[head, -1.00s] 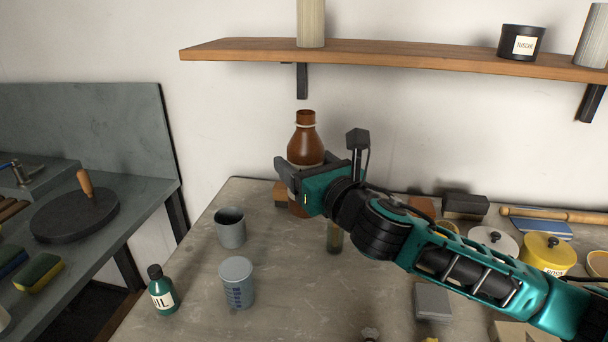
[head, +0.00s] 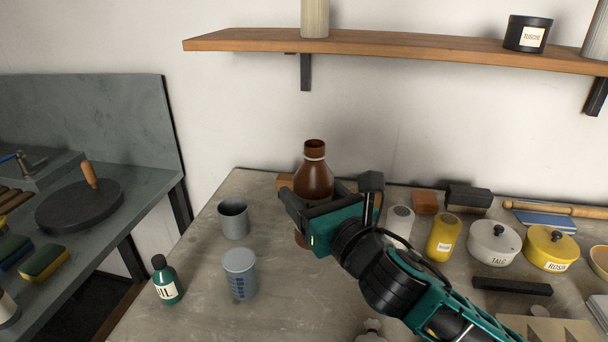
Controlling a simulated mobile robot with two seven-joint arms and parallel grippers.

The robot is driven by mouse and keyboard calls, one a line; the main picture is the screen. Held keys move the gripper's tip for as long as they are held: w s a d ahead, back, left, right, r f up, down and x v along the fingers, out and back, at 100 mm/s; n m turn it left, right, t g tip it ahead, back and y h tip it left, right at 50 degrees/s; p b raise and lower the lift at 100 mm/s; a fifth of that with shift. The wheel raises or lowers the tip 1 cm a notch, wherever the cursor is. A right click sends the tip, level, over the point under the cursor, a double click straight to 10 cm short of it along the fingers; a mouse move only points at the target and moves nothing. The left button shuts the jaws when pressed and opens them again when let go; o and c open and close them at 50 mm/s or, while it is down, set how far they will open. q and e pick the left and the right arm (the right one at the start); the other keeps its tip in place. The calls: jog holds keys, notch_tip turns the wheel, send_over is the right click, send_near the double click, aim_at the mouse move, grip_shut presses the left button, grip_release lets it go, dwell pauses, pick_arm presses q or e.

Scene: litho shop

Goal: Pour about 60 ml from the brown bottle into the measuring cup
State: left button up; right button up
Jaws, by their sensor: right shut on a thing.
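The brown bottle (head: 314,178) stands upright at the back middle of the grey worktop, its open neck up. My right gripper (head: 308,208) is shut around the bottle's body, reaching in from the right. The gripper hides most of the lower bottle; I cannot tell whether its base touches the worktop. The measuring cup (head: 239,274), grey with blue marks on its side, stands in front and to the left of the bottle, apart from it. The liquid level in the cup cannot be seen. My left gripper is not in view.
A plain grey cup (head: 233,219) stands behind the measuring cup. A green oil bottle (head: 167,280) is at the left edge. Yellow and white containers stand to the right, near a talc pot (head: 492,246). A wooden shelf (head: 400,48) overhangs the back.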

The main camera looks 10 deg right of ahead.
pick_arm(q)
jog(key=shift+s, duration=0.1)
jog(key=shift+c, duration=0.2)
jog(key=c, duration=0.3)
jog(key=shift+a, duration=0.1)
pick_arm(e)
jog(key=s+d+f+m+h, duration=0.3)
jog(key=s+d+f+h, duration=0.2)
jog(key=s+d+f, duration=0.3)
jog(key=shift+d+f+t, duration=0.15)
jog(key=shift+d+t, duration=0.1)
jog(key=shift+t, duration=0.05)
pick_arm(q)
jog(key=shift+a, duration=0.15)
pick_arm(e)
jog(key=shift+s+a, duration=0.1)
jog(key=shift+s, duration=0.1)
